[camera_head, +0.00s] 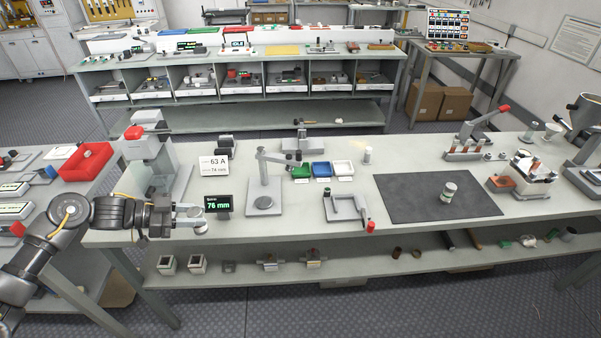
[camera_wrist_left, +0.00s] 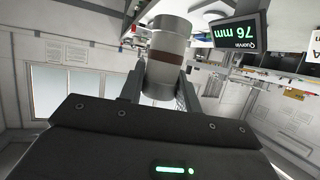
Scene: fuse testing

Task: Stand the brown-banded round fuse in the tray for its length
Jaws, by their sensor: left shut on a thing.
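My left gripper (camera_head: 197,215) is over the front left part of the bench, beside the display. In the left wrist view it is shut on a pale round fuse (camera_wrist_left: 168,38) with a brown band, held between the fingers. The fuse is hard to make out in the head view. The black display (camera_head: 218,203) reads 76 mm, and it also shows upside down in the left wrist view (camera_wrist_left: 237,35). A green tray (camera_head: 301,171), a blue tray (camera_head: 321,169) and a white tray (camera_head: 343,168) stand in a row mid-bench. My right gripper is not in view.
A stand with an arm (camera_head: 265,190) is between the gripper and the trays. A grey bracket-like fixture (camera_head: 347,207) sits in front of them. A dark mat (camera_head: 405,205) bears a green-banded round fuse (camera_head: 448,191).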

